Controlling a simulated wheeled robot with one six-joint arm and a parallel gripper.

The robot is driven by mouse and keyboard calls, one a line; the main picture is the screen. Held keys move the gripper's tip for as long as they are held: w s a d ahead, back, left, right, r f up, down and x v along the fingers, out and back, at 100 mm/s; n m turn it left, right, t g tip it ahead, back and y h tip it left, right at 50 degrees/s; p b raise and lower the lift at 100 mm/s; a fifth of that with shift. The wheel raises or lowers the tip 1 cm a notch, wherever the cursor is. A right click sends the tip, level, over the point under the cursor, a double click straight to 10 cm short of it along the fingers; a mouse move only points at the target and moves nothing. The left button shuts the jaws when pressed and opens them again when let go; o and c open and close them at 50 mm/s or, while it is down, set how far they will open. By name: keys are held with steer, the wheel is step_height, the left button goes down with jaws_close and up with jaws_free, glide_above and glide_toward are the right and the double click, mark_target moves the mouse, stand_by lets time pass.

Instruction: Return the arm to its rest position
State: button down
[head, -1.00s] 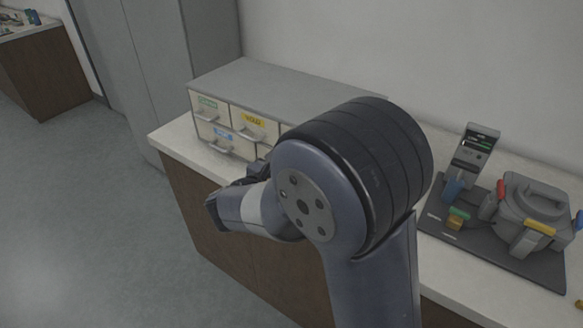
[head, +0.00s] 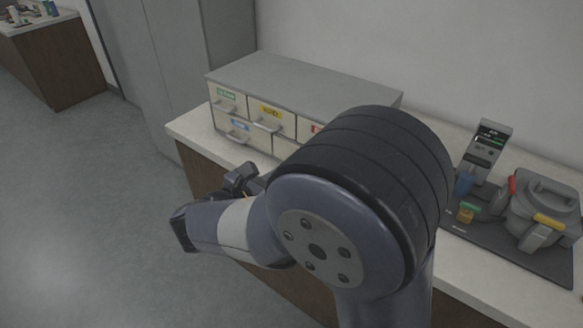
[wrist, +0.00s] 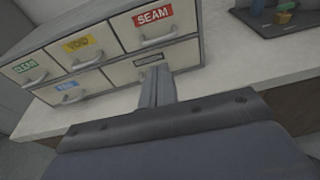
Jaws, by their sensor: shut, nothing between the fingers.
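My arm (head: 330,220) fills the middle of the head view, bent, with its forearm reaching to the left over the floor side of the counter. In the wrist view my gripper (wrist: 158,88) has its two fingers together, with nothing between them. The fingertips overlap the lower right drawer front of the grey cabinet (wrist: 75,28) in the picture; the gap to it cannot be told exactly. In the head view the fingers are mostly hidden by the arm.
The cabinet, also in the head view (head: 300,80), has drawers labelled SEAM, VOID, green and blue, all apparently shut. It stands on a pale counter (head: 190,125). Right of my arm, a grey press (head: 545,210) and a small upright device (head: 487,145) stand on a dark mat. Open floor lies left.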

steer(key=shift+v, duration=1.15)
steer(key=shift+w, duration=0.1)
